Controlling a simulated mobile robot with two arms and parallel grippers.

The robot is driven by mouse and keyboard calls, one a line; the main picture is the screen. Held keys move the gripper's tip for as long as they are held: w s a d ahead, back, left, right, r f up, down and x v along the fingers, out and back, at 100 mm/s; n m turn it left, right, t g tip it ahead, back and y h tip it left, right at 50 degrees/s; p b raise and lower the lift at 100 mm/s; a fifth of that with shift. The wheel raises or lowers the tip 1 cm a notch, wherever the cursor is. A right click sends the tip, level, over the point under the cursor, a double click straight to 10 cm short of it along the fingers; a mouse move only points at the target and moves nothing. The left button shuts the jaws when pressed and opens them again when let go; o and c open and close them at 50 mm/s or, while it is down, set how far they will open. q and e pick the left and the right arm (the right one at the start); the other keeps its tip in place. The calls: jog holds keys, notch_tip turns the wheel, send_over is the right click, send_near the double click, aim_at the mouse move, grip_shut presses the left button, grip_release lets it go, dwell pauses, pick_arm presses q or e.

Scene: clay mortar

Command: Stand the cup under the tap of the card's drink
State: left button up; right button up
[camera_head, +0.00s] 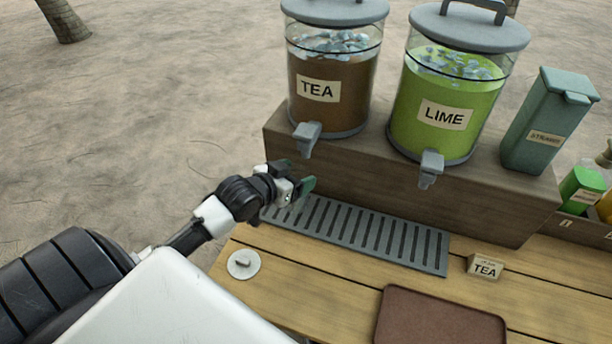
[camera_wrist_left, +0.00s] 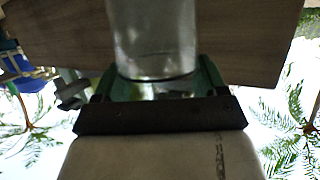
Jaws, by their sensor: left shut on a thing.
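My left gripper (camera_head: 296,178) is in front of the wooden stand, above the left end of the drip tray (camera_head: 360,235), near the tea tap (camera_head: 306,137). In the left wrist view it is shut on a clear cup (camera_wrist_left: 153,40); in the head view the cup is too faint to make out. The card (camera_head: 485,268) on the table reads TEA. The tea dispenser (camera_head: 318,90) holds brown drink, and the lime dispenser (camera_head: 444,118) holds green drink above its own tap (camera_head: 430,168). My right gripper does not show.
The wooden stand (camera_head: 400,190) rises behind the drip tray. A grey-green canister (camera_head: 548,125) stands at its right end, with bottles (camera_head: 583,190) in a crate farther right. A brown tray (camera_head: 440,318) and a small white disc (camera_head: 243,264) lie on the table.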

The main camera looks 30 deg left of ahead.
aim_at(305, 169)
pick_arm(q)
jog(key=w, duration=0.3)
jog(key=shift+w+d, duration=0.25)
jog(key=shift+d, duration=0.05)
jog(key=shift+f, duration=1.8)
jog(key=shift+f, duration=0.1)
jog(key=o, duration=1.1)
jog(key=shift+s+r, duration=0.2)
jog(key=shift+s, duration=0.05)
jog(key=v, duration=1.1)
jog(key=shift+s+a+r, duration=0.1)
jog(key=shift+s+r, duration=0.05)
jog(key=shift+s, duration=0.1)
